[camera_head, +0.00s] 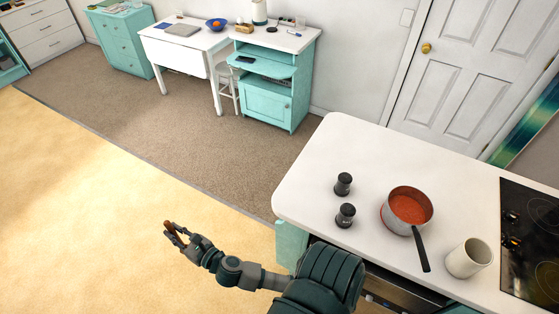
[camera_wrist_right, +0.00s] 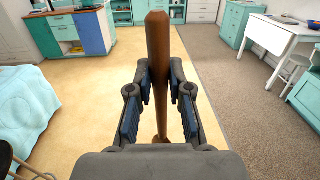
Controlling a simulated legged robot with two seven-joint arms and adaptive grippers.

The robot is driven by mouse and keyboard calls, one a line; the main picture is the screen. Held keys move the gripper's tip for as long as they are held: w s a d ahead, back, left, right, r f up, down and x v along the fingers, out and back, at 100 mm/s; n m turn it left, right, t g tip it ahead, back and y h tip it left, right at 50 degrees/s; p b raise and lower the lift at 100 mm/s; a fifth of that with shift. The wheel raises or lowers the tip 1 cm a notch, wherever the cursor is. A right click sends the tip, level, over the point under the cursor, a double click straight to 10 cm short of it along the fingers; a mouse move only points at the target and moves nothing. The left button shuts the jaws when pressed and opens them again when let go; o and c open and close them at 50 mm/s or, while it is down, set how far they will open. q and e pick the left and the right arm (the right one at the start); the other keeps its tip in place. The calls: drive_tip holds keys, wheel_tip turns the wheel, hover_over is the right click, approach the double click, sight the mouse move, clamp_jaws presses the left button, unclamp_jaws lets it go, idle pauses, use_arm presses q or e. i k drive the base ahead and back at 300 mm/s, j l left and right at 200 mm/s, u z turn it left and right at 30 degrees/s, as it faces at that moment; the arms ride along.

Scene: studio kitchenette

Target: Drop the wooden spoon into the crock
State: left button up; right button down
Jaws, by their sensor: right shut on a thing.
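The wooden spoon (camera_wrist_right: 158,50) is brown and stands lengthwise between the fingers in the right wrist view. My right gripper (camera_wrist_right: 160,88) is shut on it. In the head view, my right gripper (camera_head: 177,237) is out at the lower left, over the yellow floor and away from the counter. Only a short brown piece of the spoon (camera_head: 170,228) shows there. The crock (camera_head: 464,262) is a cream, upright cylinder on the white counter at the lower right, far from the gripper. Its inside is mostly hidden. My left gripper is not in view.
A saucepan of red sauce (camera_head: 409,208) stands left of the crock, its black handle (camera_head: 421,249) pointing towards the front. Two dark mills (camera_head: 343,184) stand further left. A black cooktop (camera_head: 535,245) lies to the right. The white counter's (camera_head: 340,145) far left part is clear.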

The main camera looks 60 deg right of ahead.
sight(460, 275)
drive_tip(key=k+z, duration=0.2)
drive_tip(key=k, duration=0.35)
drive_tip(key=k+l+z, duration=0.15)
drive_tip(key=k, duration=0.4)
drive_tip(key=k+l+z, duration=0.2)
drive_tip(key=k, duration=0.35)
